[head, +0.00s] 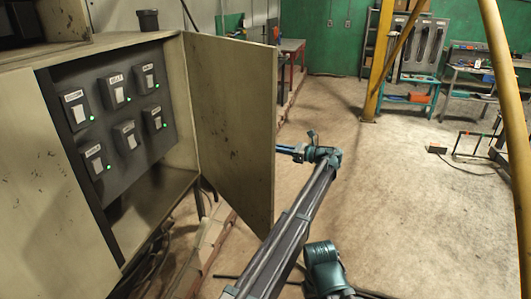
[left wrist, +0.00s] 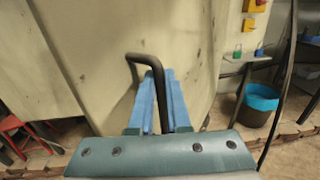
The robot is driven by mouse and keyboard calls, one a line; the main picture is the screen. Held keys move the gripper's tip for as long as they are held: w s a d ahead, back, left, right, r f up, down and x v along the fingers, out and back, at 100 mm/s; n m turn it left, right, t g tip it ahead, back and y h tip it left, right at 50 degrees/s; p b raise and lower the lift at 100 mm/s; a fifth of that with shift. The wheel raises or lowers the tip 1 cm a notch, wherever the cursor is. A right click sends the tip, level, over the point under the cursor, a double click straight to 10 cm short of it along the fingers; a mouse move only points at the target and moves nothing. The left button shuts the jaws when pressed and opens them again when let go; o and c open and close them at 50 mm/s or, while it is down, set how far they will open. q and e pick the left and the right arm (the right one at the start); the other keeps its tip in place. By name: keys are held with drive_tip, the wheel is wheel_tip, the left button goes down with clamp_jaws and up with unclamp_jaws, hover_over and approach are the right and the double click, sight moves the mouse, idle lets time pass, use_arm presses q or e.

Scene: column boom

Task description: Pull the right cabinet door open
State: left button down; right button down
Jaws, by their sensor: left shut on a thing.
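The cabinet (head: 120,45) stands at the left in the head view. Its right door (head: 235,110) stands wide open, swung out from the front. The door's outer face fills much of the left wrist view (left wrist: 85,50). A black bent-bar handle (left wrist: 146,58) sticks out from that face. My left gripper (head: 288,149) is at the door's outer side, its fingertips partly hidden by the door edge in the head view. In the left wrist view its blue fingers (left wrist: 160,95) are shut around the handle bar.
Inside the cabinet is a dark panel (head: 128,165) with labelled switches and green lights. Yellow posts (head: 378,60) stand to the right. A blue-lined bin (left wrist: 259,100) and a red stool (left wrist: 14,130) are near the door. The floor (head: 400,210) to the right is mostly clear.

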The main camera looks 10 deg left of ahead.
use_arm(q)
drive_tip(key=shift+w+d+g, duration=0.3)
drive_tip(key=shift+w+d, duration=0.1)
drive_tip(key=shift+w, duration=0.25)
drive_tip(key=c, duration=0.9)
unclamp_jaws()
